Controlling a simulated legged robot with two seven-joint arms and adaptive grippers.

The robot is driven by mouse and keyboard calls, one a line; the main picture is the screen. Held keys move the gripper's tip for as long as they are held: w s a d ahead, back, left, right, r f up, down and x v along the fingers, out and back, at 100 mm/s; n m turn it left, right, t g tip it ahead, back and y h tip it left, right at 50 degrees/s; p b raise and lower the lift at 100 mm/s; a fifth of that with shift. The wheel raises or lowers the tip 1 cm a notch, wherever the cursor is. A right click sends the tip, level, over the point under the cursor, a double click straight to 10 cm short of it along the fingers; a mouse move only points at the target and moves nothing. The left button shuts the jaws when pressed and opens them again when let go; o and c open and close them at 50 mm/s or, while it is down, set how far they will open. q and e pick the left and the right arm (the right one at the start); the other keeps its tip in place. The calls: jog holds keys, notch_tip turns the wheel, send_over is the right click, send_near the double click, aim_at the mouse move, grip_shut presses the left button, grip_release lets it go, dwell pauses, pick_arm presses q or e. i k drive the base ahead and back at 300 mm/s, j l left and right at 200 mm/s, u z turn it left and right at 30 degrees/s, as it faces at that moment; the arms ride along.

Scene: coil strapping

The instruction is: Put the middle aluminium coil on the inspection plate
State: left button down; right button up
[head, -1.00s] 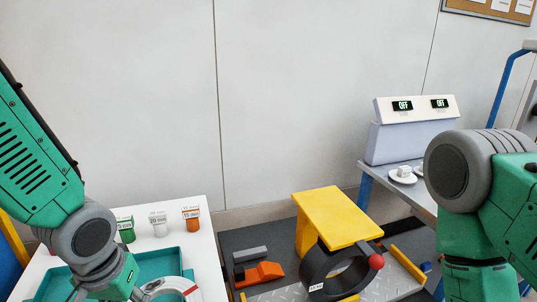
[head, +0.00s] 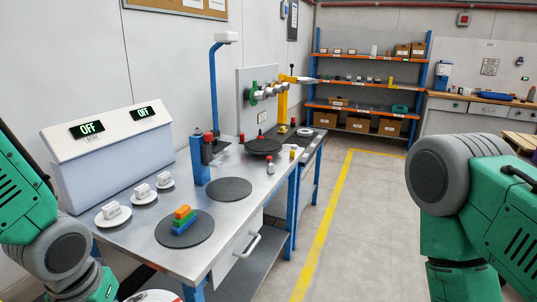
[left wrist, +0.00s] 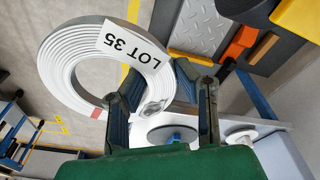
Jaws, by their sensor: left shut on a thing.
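A pale coil (left wrist: 62,62) with a red mark and a "LOT 35" tag is held by its rim between the fingers of my left gripper (left wrist: 160,85) in the left wrist view. In the head view only a sliver of the coil (head: 156,296) shows at the bottom edge, and my left fingers are out of frame. The bench holds a bare dark round plate (head: 229,189) and another round plate (head: 170,238) carrying coloured blocks. No label shows which is the inspection plate. My right arm shows at the right, but its gripper is out of view.
The metal bench (head: 228,226) also carries an OFF display box (head: 108,152), small white dishes with blocks (head: 113,215), a blue post (head: 199,160) and a black round turntable (head: 264,145). The floor at right is clear up to the shelves (head: 365,95).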

aim_at(263, 144)
jog(key=i+l+z, duration=0.3)
jog(key=i, duration=0.15)
jog(key=i+l+z, duration=0.15)
jog(key=i+z, duration=0.15)
jog(key=i, duration=0.2)
jog(key=i+z, duration=0.3)
jog(key=i, duration=0.2)
jog(key=i+l+u, duration=0.2)
jog(key=i+u, duration=0.25)
jog(key=i, duration=0.2)
jog(key=i+l+u, duration=0.45)
jog(key=i, duration=0.2)
jog(key=i+l+u, duration=0.4)
jog(key=i+l, duration=0.15)
